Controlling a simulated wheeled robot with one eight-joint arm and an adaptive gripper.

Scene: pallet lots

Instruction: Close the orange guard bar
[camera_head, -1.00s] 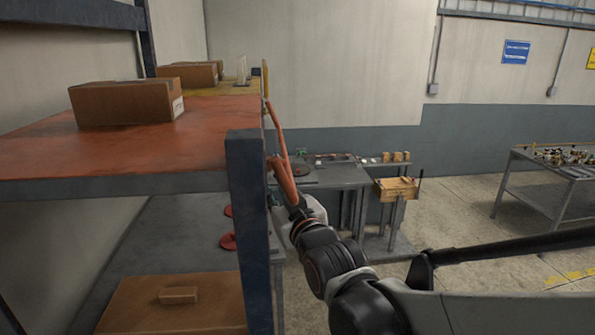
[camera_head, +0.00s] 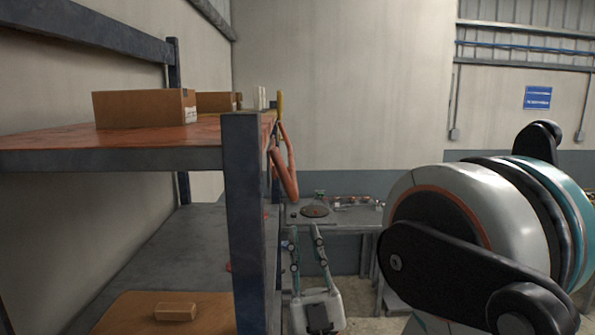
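The orange guard bar (camera_head: 289,178) hangs at the right side of the rack, beside the dark blue front post. It shows as two orange lengths meeting in a narrow V at the bottom, angled out from the rack. Part of it is hidden behind the post. My gripper (camera_head: 306,230) is below the bar and slightly to its right, with its fingers pointing up. The two fingers are apart with nothing between them. A gap shows in the picture between the fingertips and the bar's lower end.
The rack's front post (camera_head: 244,210) stands close to the left of my gripper. Cardboard boxes (camera_head: 143,108) sit on the orange upper shelf (camera_head: 60,147). A grey workbench (camera_head: 345,222) is behind my gripper. My large arm joint fills the right side.

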